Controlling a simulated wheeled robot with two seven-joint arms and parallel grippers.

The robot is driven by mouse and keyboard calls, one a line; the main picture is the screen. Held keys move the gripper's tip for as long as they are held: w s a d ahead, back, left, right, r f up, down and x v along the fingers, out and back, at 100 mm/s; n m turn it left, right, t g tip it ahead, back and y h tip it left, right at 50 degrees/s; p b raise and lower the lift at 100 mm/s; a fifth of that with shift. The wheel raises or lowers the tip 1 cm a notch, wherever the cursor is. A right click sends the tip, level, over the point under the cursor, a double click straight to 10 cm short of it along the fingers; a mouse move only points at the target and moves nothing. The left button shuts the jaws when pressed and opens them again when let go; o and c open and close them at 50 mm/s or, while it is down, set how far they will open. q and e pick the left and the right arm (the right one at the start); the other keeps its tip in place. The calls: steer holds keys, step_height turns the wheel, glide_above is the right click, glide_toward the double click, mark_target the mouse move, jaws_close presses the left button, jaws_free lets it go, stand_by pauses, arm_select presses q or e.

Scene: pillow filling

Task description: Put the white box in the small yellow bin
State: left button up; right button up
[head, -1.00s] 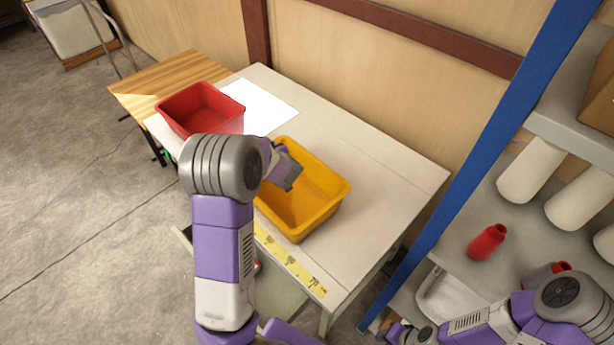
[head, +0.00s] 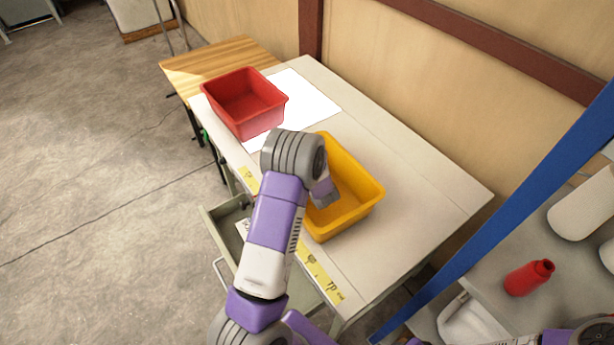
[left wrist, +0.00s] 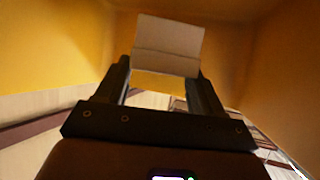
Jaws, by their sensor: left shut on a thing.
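The yellow bin (head: 362,203) stands on the pale table, right of the red bin. My left gripper (head: 326,196) reaches into its left part, partly hidden by my own arm. In the left wrist view, my left gripper (left wrist: 165,85) is shut on the white box (left wrist: 170,40), which looks pale beige in shade. Yellow bin walls (left wrist: 50,50) surround the box on several sides. I cannot tell whether the box touches the bin floor. The box is hidden in the head view. My right gripper is not in view; only part of that arm shows at bottom right.
A red bin (head: 245,103) and a white sheet (head: 305,92) lie at the table's far left. The table (head: 430,175) is clear right of the yellow bin. A blue post (head: 510,200) and a shelf with a red bottle (head: 528,278) stand at right.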

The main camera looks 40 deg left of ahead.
arm_select(q)
steer(key=shift+f, duration=1.95)
steer(key=shift+b, duration=0.3)
steer(key=shift+f, duration=0.2)
steer(key=o, duration=1.1)
steer(key=shift+c, duration=0.2)
steer(key=shift+s+d+r, duration=0.15)
steer(key=shift+d+r, duration=0.1)
steer(key=shift+r, duration=0.15)
steer(key=v, duration=0.7)
steer(key=shift+a+p, duration=0.1)
steer(key=shift+p, duration=0.2)
